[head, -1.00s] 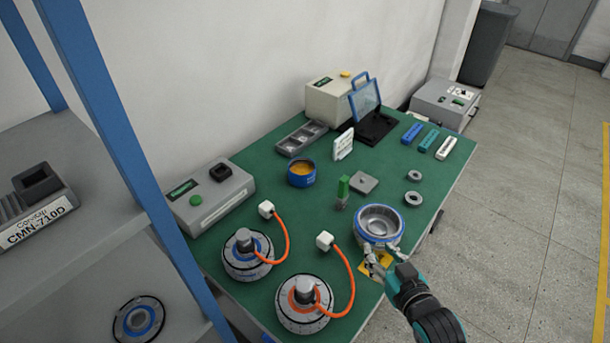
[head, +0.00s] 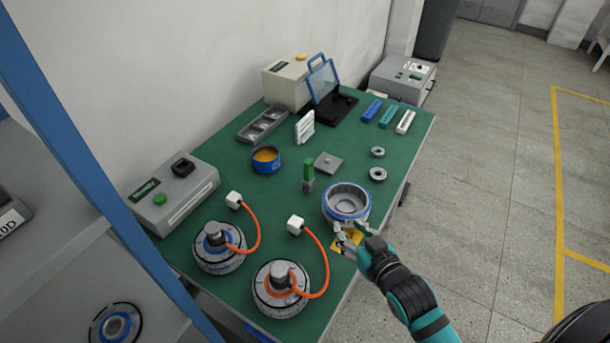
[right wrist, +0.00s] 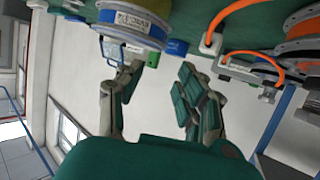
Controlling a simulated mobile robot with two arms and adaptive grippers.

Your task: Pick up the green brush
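The green brush (head: 308,170) stands upright on the green table in the head view, green handle up and greyish end down. It is just left of and behind a blue-rimmed metal bowl-like housing (head: 346,216). My right gripper (head: 354,233) is at the near edge of the table, in front of that housing and apart from the brush. In the right wrist view its fingers (right wrist: 160,78) are spread with nothing between them. My left gripper is not in view.
Two round motors with orange cables (head: 220,258) (head: 281,300) stand at the near left. A blue tin (head: 266,165), a grey square plate (head: 328,165) and two metal rings (head: 377,174) (head: 377,152) lie around the brush. A blue shelf post (head: 90,190) rises at left.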

